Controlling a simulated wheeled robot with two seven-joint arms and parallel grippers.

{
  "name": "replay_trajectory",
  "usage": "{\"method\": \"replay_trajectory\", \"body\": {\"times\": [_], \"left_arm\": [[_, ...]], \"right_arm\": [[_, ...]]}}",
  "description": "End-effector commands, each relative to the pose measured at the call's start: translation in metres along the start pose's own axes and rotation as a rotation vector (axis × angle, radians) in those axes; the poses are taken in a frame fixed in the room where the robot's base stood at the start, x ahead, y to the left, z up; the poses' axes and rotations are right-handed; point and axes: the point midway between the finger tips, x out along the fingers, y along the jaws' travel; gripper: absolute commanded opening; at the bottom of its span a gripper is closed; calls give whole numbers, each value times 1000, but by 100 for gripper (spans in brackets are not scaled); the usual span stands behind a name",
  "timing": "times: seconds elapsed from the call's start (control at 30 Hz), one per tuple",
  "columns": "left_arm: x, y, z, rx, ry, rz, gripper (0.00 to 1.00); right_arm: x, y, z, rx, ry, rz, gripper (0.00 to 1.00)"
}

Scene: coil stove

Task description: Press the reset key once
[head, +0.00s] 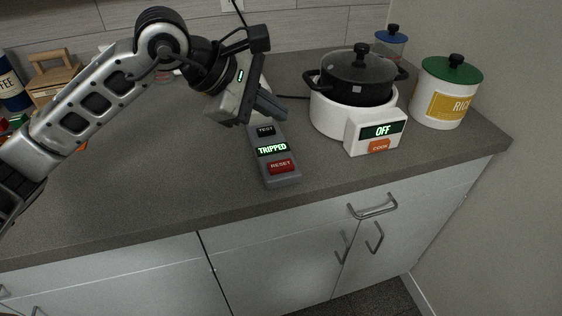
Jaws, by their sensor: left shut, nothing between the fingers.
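A grey box lies on the counter with a black TEST key (265,130), a lit green display reading TRIPPED (272,149) and a red RESET key (280,166) at its near end. My left gripper (272,108) is shut and empty. In the picture it is just above the TEST key, over the far end of the box, which it partly hides. The RESET key is uncovered. I cannot tell whether the fingers touch the box. My right gripper is not in view.
A white coil stove (335,118) bearing a black pot (355,77) stands to the right; its display (381,130) reads OFF. A rice canister (446,95) is farther right. A wooden rack (55,77) is at the far left. The counter's front left is clear.

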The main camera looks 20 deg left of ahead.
Motion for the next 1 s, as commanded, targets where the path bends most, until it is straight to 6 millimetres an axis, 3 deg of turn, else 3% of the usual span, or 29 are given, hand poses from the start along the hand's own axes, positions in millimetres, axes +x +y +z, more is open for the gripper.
{"method": "replay_trajectory", "body": {"times": [0.6, 1.0], "left_arm": [[54, -39, -38, -1, -2, 0, 0], [61, -45, -44, -1, -3, 0, 0]], "right_arm": [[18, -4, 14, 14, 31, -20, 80], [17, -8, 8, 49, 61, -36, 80]]}}
